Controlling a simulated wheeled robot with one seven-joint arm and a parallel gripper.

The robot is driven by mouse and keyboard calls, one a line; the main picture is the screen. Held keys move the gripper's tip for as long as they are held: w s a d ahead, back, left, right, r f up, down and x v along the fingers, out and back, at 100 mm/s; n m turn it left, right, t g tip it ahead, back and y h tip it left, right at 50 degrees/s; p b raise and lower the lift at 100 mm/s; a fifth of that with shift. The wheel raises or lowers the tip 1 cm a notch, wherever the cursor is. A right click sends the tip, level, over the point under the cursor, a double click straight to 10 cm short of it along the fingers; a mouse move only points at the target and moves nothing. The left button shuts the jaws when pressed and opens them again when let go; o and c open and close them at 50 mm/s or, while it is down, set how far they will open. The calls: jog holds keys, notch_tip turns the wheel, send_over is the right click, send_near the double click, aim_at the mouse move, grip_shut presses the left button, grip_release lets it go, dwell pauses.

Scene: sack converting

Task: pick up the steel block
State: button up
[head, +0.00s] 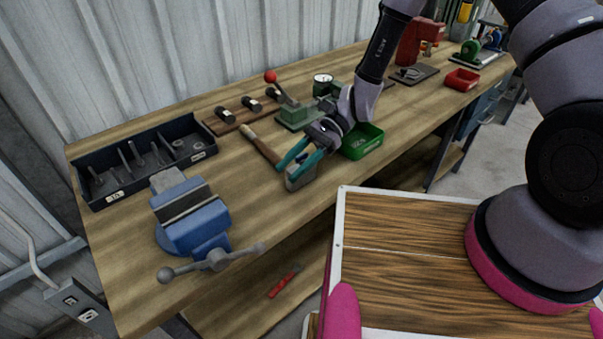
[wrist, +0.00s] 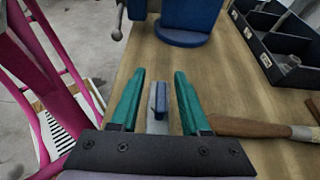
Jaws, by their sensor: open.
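The steel block (head: 300,181), small and grey, stands on the workbench near its front edge, between the blue vise and the green bin. My gripper (head: 287,171) is down at the block with its teal fingers open. In the wrist view, the grey block (wrist: 152,104), with a dark blue part along it, lies between the open fingers of my gripper (wrist: 159,75). A gap shows on each side, and the fingers do not appear to press on it. The near finger hides part of the block in the head view.
The blue vise (head: 193,217), the dark divided tray (head: 92,204) and the green bin (head: 364,145) stand around. Bare wood lies between vise and block.

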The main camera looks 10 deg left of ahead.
grip_shut()
jog(key=shift+a, duration=0.1)
dwell(1.3)
